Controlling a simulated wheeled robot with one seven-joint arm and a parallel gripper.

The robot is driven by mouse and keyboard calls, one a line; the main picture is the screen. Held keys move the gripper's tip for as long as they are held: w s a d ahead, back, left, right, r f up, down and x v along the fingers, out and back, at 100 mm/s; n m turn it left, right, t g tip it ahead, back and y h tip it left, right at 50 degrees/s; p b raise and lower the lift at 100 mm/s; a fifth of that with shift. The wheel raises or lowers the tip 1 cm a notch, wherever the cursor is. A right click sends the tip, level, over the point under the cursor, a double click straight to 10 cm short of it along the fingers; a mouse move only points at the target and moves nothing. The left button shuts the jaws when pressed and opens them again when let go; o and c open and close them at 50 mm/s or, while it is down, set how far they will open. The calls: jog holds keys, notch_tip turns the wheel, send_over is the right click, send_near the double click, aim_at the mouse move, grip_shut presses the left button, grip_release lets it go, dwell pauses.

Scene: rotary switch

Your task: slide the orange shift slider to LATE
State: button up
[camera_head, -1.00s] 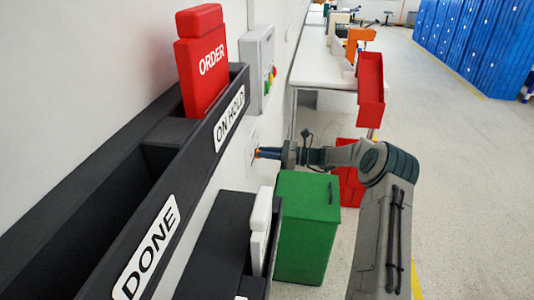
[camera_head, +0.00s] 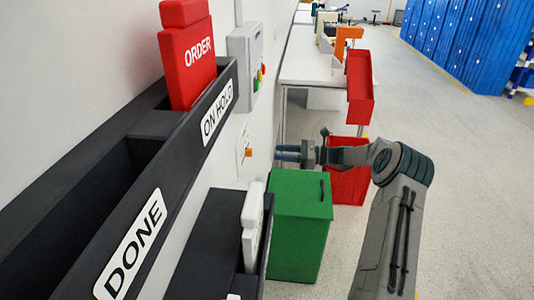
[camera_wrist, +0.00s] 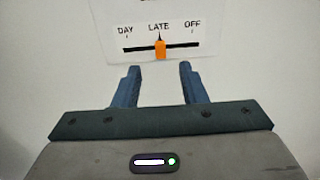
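The orange shift slider (camera_wrist: 160,49) sits on a black slot (camera_wrist: 180,47) in a white wall panel (camera_wrist: 115,15) marked DAY, LATE and OFF. Its pointer stands under LATE in the wrist view. In the head view the orange slider (camera_head: 249,153) shows small on the wall panel (camera_head: 240,145). My gripper (camera_wrist: 157,72) is open, with its two blue fingers apart and nothing between them. The fingertips lie below the slider in the wrist view. In the head view my gripper (camera_head: 277,152) is to the right of the slider, with a gap between them.
A green cabinet (camera_head: 301,215) stands below my arm, with a red bin (camera_head: 349,185) behind it. A black wall rack (camera_head: 190,165) with a red ORDER folder (camera_head: 188,55) is at the left. A grey control box (camera_head: 243,60) hangs on the wall above the panel.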

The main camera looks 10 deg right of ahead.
jog(key=v, duration=0.4)
jog(key=shift+s+d, duration=0.1)
jog(key=shift+d, duration=0.25)
jog(key=shift+r, duration=0.1)
